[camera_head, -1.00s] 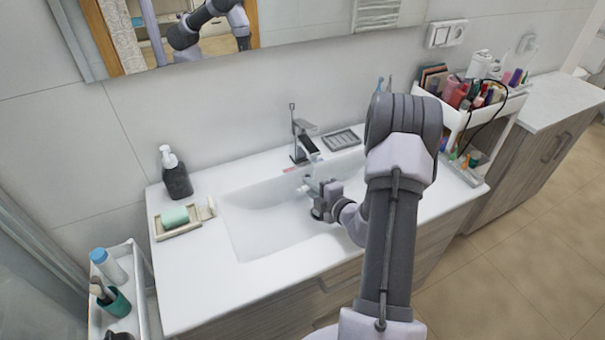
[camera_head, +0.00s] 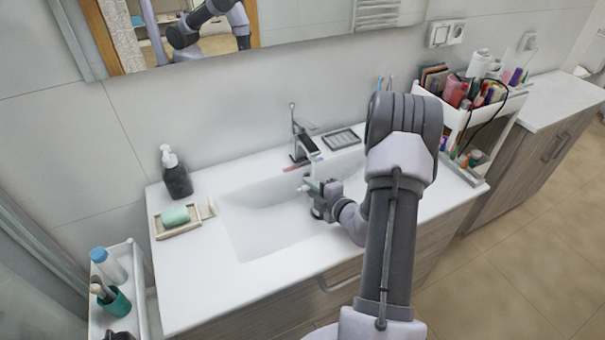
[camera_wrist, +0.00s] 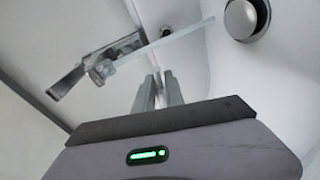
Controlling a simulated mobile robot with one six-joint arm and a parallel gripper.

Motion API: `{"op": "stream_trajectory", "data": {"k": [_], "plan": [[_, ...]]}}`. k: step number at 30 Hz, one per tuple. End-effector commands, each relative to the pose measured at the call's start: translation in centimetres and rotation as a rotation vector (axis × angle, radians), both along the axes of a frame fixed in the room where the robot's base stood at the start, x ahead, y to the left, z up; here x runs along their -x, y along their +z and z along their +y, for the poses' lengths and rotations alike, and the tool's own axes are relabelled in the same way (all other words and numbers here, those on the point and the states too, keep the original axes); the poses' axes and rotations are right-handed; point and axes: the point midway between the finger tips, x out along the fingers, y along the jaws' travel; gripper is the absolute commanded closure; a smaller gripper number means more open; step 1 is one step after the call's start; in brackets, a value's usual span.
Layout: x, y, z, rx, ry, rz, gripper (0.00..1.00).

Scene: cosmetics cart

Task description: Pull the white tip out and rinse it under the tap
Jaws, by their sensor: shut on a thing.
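My gripper (camera_head: 316,192) is low inside the sink basin, just in front of the tap (camera_head: 303,145). It is shut on a small white piece (camera_head: 304,188), seemingly the white tip, which pokes out to the left of the fingers. In the wrist view the fingers (camera_wrist: 158,90) are close together with a thin pale sliver between them, mostly hidden. The tap (camera_wrist: 98,68) also shows there, with a clear stream of water (camera_wrist: 165,42) running from its spout past the fingertips. I cannot tell whether the stream touches the tip.
The round drain plug (camera_wrist: 245,18) is beyond the stream. A soap dish (camera_head: 180,228) with green soap and a dark pump bottle (camera_head: 176,176) stand left of the basin. A loaded cart (camera_head: 475,105) stands at the right. The left of the basin is clear.

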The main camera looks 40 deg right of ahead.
Motion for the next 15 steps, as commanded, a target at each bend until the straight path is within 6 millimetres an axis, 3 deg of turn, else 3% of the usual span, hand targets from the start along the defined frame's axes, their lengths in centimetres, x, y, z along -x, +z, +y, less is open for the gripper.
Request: {"op": "stream_trajectory", "data": {"k": [8,15], "plan": [[0.0,0.1,0.0,0.000,0.000,0.000,1.00],[1.7,2.5,1.2,-0.002,-0.001,0.001,1.00]]}}
